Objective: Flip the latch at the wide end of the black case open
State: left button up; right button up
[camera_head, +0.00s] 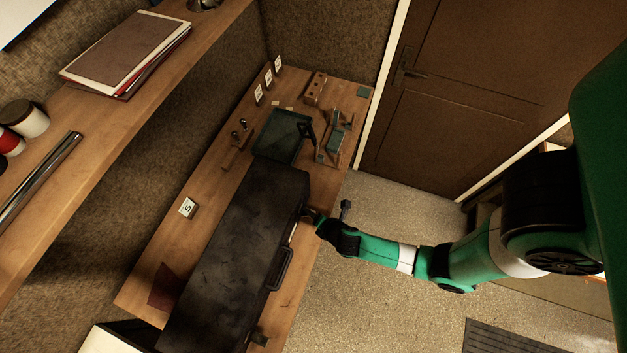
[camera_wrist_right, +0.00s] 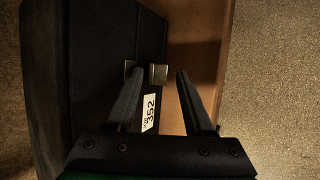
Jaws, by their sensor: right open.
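The long black case (camera_head: 235,250) lies on the wooden bench, looking closed, with its handle (camera_head: 281,269) on the side facing the room. My right gripper (camera_head: 311,214) is at that side, near the case's far end. In the right wrist view the case (camera_wrist_right: 95,50) fills the left part, and a small metal latch (camera_wrist_right: 158,74) stands out from its side. My right gripper (camera_wrist_right: 157,82) is open, with the latch between its fingers' lines; I cannot tell whether they touch it. A second latch (camera_head: 259,339) shows near the case's near end. My left gripper is out of view.
A white label (camera_wrist_right: 149,113) reading 352 is on the case. Beyond the case are a green tray (camera_head: 282,137), a green tool fixture (camera_head: 335,137) and a wooden block (camera_head: 315,88).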

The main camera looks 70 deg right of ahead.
grip_shut()
dwell(0.3)
jog(key=f+t+b, duration=0.1)
jog(key=b, duration=0.4)
jog(key=s+f+t+b, duration=0.1)
jog(key=f+t+b, duration=0.1)
jog(key=b, duration=0.3)
jog(key=s+f+m+t+h+b, duration=0.1)
jog(key=b, duration=0.5)
jog(key=shift+a+f+t, duration=0.1)
jog(key=shift+f+t, duration=0.25)
jog(key=shift+t, duration=0.05)
jog(key=t+b, duration=0.1)
jog(key=b, duration=0.6)
jog(key=f+m+t+h+b, duration=0.1)
jog(key=t+b, duration=0.1)
jog(key=b, duration=0.5)
jog(key=shift+s+f, duration=0.1)
jog(key=shift+s, duration=0.1)
jog(key=shift+b, duration=0.6)
